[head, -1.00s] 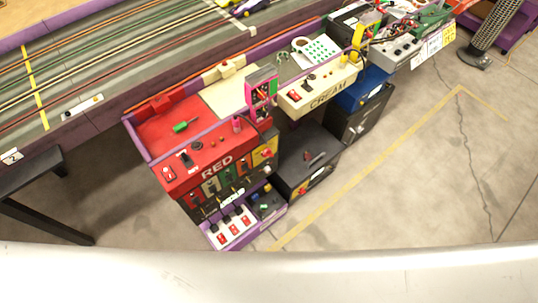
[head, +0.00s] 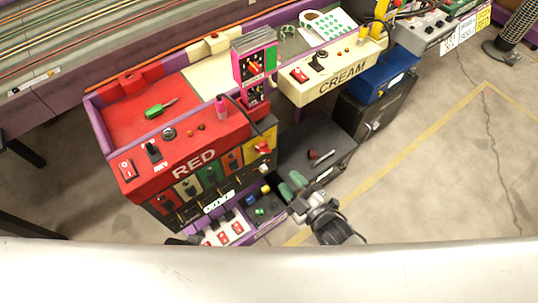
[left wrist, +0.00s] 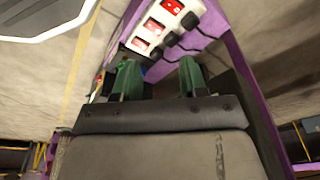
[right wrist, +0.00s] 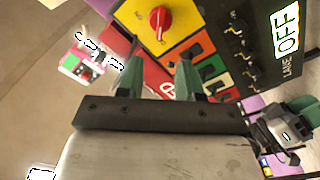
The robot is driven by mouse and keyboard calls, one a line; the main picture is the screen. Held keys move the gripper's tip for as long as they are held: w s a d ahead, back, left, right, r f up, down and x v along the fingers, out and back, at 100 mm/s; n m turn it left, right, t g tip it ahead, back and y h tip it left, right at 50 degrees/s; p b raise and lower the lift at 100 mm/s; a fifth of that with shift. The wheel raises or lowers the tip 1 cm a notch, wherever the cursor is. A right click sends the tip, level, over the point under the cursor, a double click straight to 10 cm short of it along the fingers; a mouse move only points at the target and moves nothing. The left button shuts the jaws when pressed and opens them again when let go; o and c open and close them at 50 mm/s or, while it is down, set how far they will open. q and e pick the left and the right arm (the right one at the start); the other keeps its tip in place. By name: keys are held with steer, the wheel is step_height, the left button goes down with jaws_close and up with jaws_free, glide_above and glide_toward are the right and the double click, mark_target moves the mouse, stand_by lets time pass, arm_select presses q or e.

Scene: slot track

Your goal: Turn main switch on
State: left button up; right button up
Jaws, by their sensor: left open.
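A red rotary knob on a yellow plate (head: 262,147) sits at the right end of the front of the red station marked RED (head: 222,135). In the right wrist view the red knob (right wrist: 160,20) is near the top, beyond the fingertips. My right gripper (head: 292,184) is low and right of the knob, apart from it; its green fingers (right wrist: 158,80) are spread and empty. My left gripper (left wrist: 157,80) is open and empty, facing the low shelf with a white strip of red switches (left wrist: 152,35). It is mostly hidden in the head view.
A pink box (head: 254,66) stands at the red station's right edge, with a cable hanging near the knob. A black cabinet (head: 300,140) stands behind my right gripper. The cream station (head: 335,75) is further right. Open concrete floor lies to the right.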

mark_target(265, 152)
steer(key=b+x, duration=0.1)
steer(key=x, duration=0.7)
steer(key=shift+w+a, duration=0.2)
steer(key=shift+w, duration=0.05)
arm_select(q)
steer(key=shift+w+r, duration=0.25)
steer(key=shift+r, duration=0.55)
steer(key=shift+w+r, duration=0.2)
steer(key=shift+r, duration=0.65)
steer(key=shift+w+r, duration=0.25)
steer(key=shift+r, duration=0.55)
arm_select(e)
steer(key=shift+w+a, duration=0.4)
steer(key=shift+w, duration=0.15)
jaws_close()
